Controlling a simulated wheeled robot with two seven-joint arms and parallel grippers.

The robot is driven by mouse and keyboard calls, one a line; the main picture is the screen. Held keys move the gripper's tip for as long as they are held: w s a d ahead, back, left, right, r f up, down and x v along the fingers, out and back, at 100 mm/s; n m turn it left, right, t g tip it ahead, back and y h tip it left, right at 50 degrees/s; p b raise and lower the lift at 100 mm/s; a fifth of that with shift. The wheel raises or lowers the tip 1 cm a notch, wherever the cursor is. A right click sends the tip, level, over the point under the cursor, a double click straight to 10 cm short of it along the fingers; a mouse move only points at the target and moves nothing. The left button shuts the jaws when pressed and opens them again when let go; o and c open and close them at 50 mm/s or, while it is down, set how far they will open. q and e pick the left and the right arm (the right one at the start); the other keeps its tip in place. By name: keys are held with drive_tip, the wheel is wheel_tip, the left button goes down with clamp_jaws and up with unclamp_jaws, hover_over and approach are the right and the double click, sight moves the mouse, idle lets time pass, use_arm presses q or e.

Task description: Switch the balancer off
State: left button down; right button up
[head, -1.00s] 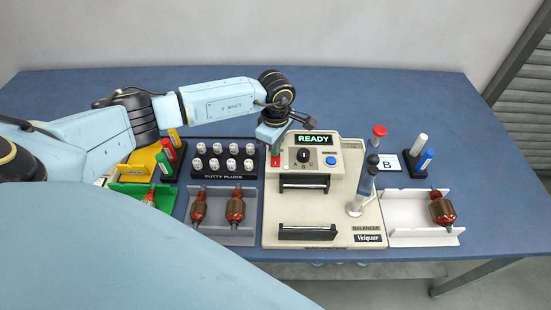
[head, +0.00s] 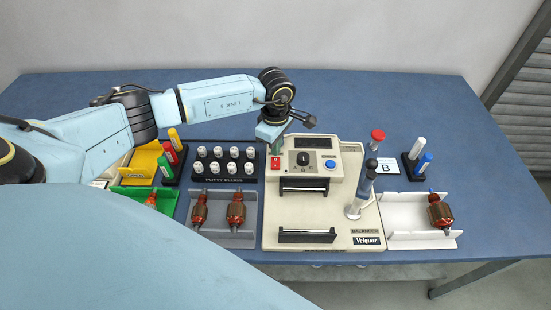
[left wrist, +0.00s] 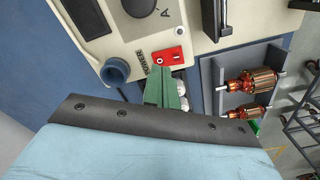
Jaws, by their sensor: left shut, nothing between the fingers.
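The balancer (head: 350,215) is a cream machine in the middle of the table. Its display (head: 313,142) is dark and shows no text. Its red power switch (head: 275,162) is at the upper left of the panel, and shows marked with a white symbol in the left wrist view (left wrist: 168,57). A black dial (head: 303,158) and a blue button (head: 330,164) sit to its right. My left gripper (head: 276,147) is shut and empty, its green fingers (left wrist: 163,80) pointing at the switch with the tips at its edge. I cannot tell whether they touch. My right gripper is not in view.
A black putty plug rack (head: 224,179) and a grey tray with armatures (head: 222,238) stand left of the balancer. A white tray with one armature (head: 400,236) is at the right. The table behind is clear.

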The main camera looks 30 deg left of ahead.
sight(276, 159)
use_arm(q)
wheel_tip(276, 159, up, 4)
drive_tip(key=shift+r+p, duration=0.15)
drive_tip(key=shift+p, duration=1.05)
